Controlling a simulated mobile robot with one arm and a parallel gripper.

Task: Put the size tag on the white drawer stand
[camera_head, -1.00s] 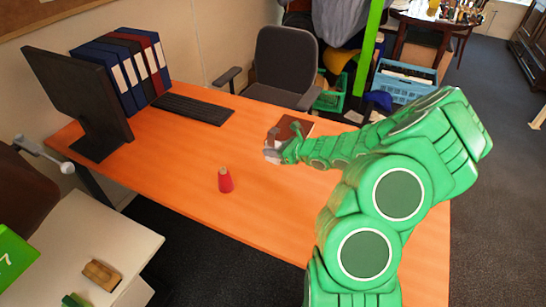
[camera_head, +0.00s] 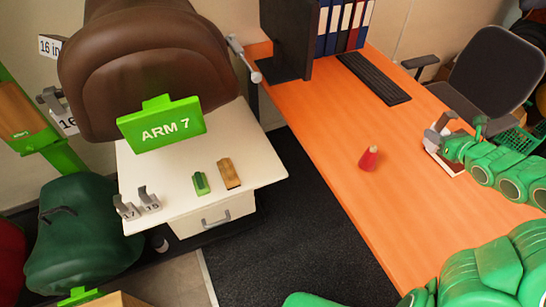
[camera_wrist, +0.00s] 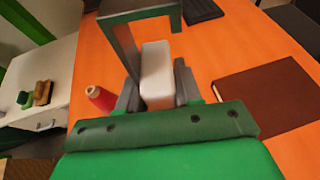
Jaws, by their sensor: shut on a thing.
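My gripper (camera_head: 440,134) is over the orange desk at the right in the head view. In the wrist view my gripper (camera_wrist: 157,88) is shut on the size tag (camera_wrist: 157,65), a white block with a grey hook above it. The tag's face cannot be read. The white drawer stand (camera_head: 262,166) is at the left in the head view, well apart from my gripper. Two grey-hooked tags (camera_head: 138,204), seemingly marked 17 and 15, stand at its front left corner. The stand also shows at the left edge of the wrist view (camera_wrist: 58,75).
A green block (camera_head: 200,183) and a wooden brush (camera_head: 229,173) lie on the stand. A brown saddle (camera_head: 150,60) with a green ARM 7 sign (camera_head: 160,125) overhangs its back. A red cone (camera_head: 369,158) stands on the desk (camera_head: 330,120). The stand's right side is clear.

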